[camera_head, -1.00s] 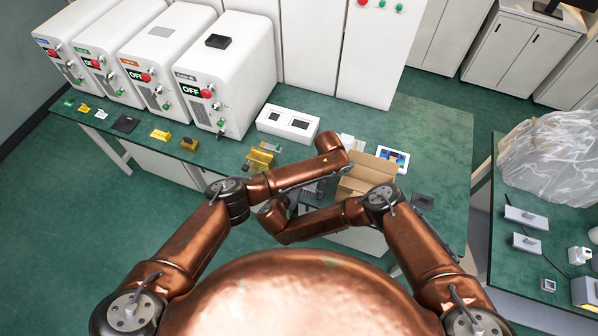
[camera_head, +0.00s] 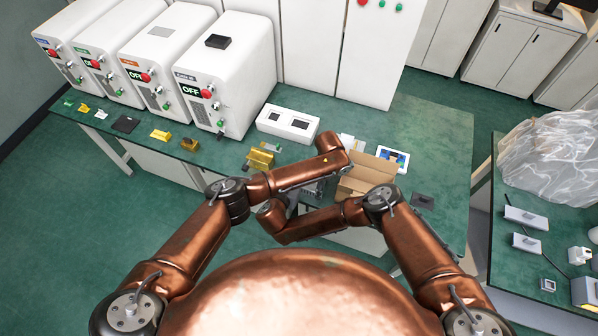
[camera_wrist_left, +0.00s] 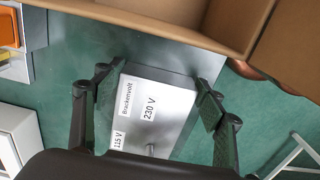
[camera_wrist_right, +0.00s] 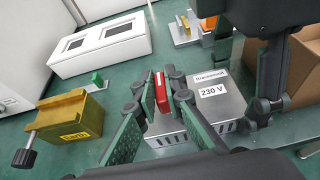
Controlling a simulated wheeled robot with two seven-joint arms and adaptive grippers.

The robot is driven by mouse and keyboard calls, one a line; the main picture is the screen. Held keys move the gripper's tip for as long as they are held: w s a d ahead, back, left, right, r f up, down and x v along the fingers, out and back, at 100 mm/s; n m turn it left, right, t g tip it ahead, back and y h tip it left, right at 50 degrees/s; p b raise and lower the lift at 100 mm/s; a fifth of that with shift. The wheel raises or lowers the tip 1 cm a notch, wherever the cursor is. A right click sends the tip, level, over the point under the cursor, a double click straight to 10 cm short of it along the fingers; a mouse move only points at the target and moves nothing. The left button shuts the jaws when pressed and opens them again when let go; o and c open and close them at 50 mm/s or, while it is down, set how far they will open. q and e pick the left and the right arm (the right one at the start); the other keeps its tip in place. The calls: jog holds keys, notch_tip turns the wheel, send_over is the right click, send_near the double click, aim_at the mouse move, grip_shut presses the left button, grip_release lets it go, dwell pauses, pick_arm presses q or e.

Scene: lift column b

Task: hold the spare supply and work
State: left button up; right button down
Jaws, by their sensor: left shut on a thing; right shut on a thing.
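The spare supply, a grey metal box labelled Brackenvolt and 230 V, shows in the left wrist view (camera_wrist_left: 178,95) between the fingers of my left gripper (camera_wrist_left: 160,100), which is shut on it. The right wrist view also shows the box (camera_wrist_right: 212,92), with vent slots on its side. Whether the block touches the box I cannot tell. In the head view the forearms mostly hide both grippers.
An open cardboard box (camera_head: 384,165) stands right of the grippers. A yellow block with a black knob (camera_wrist_right: 70,118) and a white two-window unit (camera_wrist_right: 100,48) are left of the right gripper. Several white machines marked OFF (camera_head: 225,80) line the back left of the green bench (camera_head: 440,130).

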jog(key=shift+a+m, duration=0.15)
jog(key=shift+m, duration=0.15)
jog(key=shift+w+r+m+g+h, duration=0.15)
jog(key=shift+m+g+h, duration=1.35)
jog(key=shift+m+h, duration=0.9)
jog(key=shift+h, duration=0.3)
jog(key=shift+m+g, duration=0.3)
jog(key=shift+g, duration=0.1)
jog(key=c, duration=2)
grip_release()
jog(key=shift+n+t, duration=0.3)
jog(key=shift+n, duration=0.1)
